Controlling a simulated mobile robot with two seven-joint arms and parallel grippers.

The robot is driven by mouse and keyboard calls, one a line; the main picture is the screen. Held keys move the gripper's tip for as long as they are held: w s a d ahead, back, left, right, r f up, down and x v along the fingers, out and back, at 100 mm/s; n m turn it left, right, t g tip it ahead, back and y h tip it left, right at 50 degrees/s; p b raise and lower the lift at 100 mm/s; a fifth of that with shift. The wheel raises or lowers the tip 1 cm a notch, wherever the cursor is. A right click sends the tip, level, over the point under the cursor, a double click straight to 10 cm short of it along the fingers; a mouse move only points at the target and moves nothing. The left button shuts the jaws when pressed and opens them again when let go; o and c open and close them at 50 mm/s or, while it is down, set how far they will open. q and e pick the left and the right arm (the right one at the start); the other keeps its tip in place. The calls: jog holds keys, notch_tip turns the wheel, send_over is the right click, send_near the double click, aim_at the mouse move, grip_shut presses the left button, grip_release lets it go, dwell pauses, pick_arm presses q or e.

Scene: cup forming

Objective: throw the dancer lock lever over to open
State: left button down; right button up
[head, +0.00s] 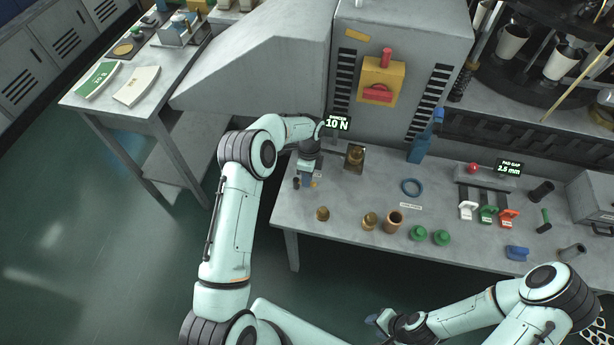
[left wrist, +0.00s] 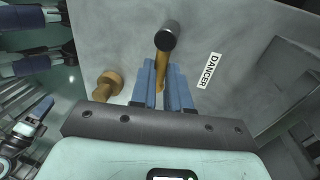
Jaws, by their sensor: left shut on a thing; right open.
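The dancer lock lever (left wrist: 161,68) is a brass bar with a dark round knob (left wrist: 168,35) at its end. In the left wrist view it stands between the blue fingers of my left gripper (left wrist: 163,85), which is shut on it. A white DANCER label (left wrist: 208,70) lies on the grey table to its right. In the head view my left gripper (head: 306,181) is low at the table's left end, and the wrist hides most of the lever. My right gripper (head: 376,319) is open and empty, in front of the table.
A display (head: 338,124) reading 10 N stands behind the left wrist. A brass knob (left wrist: 107,85) is left of the fingers. Brass pieces (head: 323,214), a brown cup (head: 393,222) and green parts (head: 418,233) stand along the table's (head: 340,238) front. A grey machine cabinet (head: 395,30) rises behind.

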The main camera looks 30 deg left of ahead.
pick_arm(q)
jog(key=shift+r, duration=0.1)
jog(key=c, duration=1.1)
grip_release()
notch_tip(320, 180, up, 13)
jog(key=w+p, duration=0.1)
jog(key=w, duration=0.1)
jog(key=shift+w+a, duration=0.25)
jog(key=shift+a, duration=0.05)
pick_arm(e)
jog(key=shift+w+r, duration=0.75)
jog(key=shift+w, duration=0.2)
